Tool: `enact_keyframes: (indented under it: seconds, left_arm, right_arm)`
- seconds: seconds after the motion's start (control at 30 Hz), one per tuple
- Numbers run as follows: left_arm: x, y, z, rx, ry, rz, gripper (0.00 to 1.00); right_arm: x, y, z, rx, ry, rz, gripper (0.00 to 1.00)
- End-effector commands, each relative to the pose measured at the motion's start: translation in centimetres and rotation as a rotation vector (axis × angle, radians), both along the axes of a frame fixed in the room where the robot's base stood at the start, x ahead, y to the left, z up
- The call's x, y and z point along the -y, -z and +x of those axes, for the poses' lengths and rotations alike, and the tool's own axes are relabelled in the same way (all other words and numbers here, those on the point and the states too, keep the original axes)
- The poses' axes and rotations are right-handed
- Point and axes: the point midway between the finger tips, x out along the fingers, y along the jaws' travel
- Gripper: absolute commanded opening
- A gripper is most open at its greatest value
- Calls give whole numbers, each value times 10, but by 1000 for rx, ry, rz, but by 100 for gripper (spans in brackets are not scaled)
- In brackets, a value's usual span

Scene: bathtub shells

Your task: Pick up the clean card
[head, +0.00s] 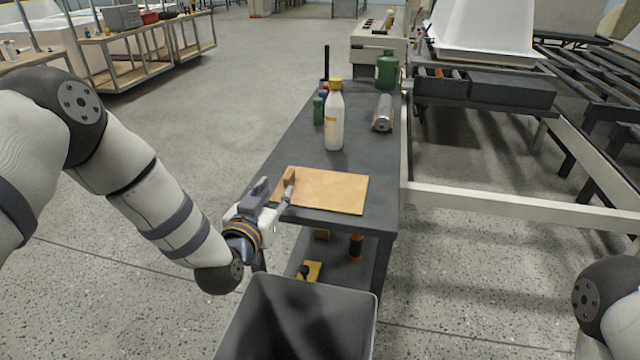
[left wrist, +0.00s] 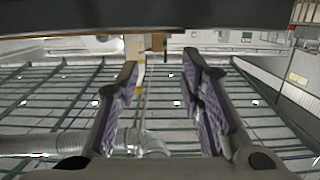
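A flat tan rectangular sheet (head: 330,192), the clearest card-like thing in view, lies on the near end of the dark bench. I cannot tell for sure that it is the clean card. My left gripper (head: 272,198) is at the sheet's left edge, just off the bench side. A small brown piece (head: 289,177) shows at the sheet's left edge by the fingers; what it is stays unclear. In the left wrist view, the fingers (left wrist: 163,85) stand apart, with a narrow pale strip (left wrist: 137,75) beside the left finger. My right gripper is out of view.
A white bottle with a yellow cap (head: 335,118), a green can (head: 386,72) and a metal cylinder (head: 382,112) stand or lie farther back on the bench (head: 285,150). A grey open bin (head: 262,300) is in front. Rails and a white tub shell (head: 485,30) are at right.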

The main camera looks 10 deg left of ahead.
Motion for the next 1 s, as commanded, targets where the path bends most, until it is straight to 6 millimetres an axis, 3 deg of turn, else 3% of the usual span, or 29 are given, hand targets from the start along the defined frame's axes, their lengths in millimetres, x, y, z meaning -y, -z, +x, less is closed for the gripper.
enact_keyframes:
  seconds: [0.4, 0.63, 0.67, 0.8, 1.0]
  left_arm:
    - [5, 11, 64, -3, -1, -1, 35]
    - [5, 7, 68, 0, -1, -1, 35]
    - [5, 7, 68, 0, -1, -1, 33]
    - [5, 7, 67, -1, -1, -1, 1]
    - [5, 7, 67, 0, -1, -1, 0]
  right_arm:
    - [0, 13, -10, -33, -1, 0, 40]
    - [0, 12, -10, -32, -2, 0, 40]
    - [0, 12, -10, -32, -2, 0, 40]
    - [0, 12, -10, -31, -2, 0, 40]
    - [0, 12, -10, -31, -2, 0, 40]
